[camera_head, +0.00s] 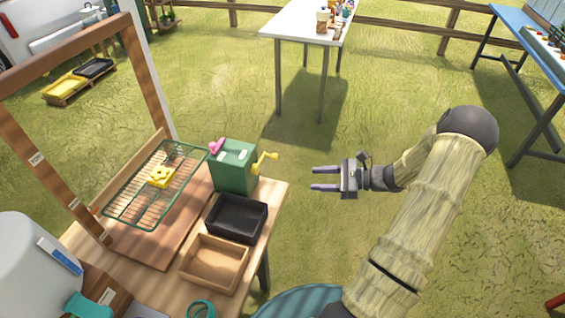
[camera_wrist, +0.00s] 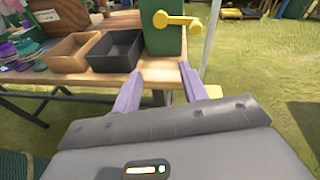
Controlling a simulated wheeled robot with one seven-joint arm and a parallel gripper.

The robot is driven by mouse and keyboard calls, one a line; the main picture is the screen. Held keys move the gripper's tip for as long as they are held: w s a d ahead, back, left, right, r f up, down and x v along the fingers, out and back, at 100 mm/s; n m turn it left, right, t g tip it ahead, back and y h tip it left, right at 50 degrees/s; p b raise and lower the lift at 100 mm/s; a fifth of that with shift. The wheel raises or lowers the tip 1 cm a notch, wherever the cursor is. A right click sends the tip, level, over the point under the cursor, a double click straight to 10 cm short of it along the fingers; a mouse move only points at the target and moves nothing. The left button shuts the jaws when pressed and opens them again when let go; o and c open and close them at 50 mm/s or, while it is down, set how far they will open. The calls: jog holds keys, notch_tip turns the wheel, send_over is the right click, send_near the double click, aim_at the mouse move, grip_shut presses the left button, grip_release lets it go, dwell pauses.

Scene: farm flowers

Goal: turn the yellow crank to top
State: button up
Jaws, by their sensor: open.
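The yellow crank (camera_head: 264,161) sticks out from the right side of a green box (camera_head: 235,166) on the wooden table. In the wrist view the crank (camera_wrist: 178,20) lies about level on the face of the green box (camera_wrist: 160,40), with a round hub at left and a knob at right. My gripper (camera_head: 312,179) is open and empty, to the right of the crank and apart from it. Its two purple fingers (camera_wrist: 160,92) also show in the wrist view, below the crank and pointing toward the table edge.
A black tray (camera_head: 263,222) and a wooden tray (camera_head: 245,270) stand in front of the green box on the table (camera_head: 277,197). A wire rack (camera_head: 118,208) with a yellow piece lies to the left. Open grass surrounds my gripper. A white table (camera_head: 282,30) stands farther back.

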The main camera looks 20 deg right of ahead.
jog(key=d+m+t, duration=0.1)
jog(key=d, duration=0.1)
jog(key=d+m+t, duration=0.2)
jog(key=d+t, duration=0.1)
jog(key=shift+w+d+f, duration=0.3)
jog(key=p+x, duration=0.2)
jog(key=x, duration=1.5)
jog(key=shift+w+a, duration=0.2)
jog(key=shift+f, duration=0.1)
jog(key=shift+c, duration=0.4)
grip_shut()
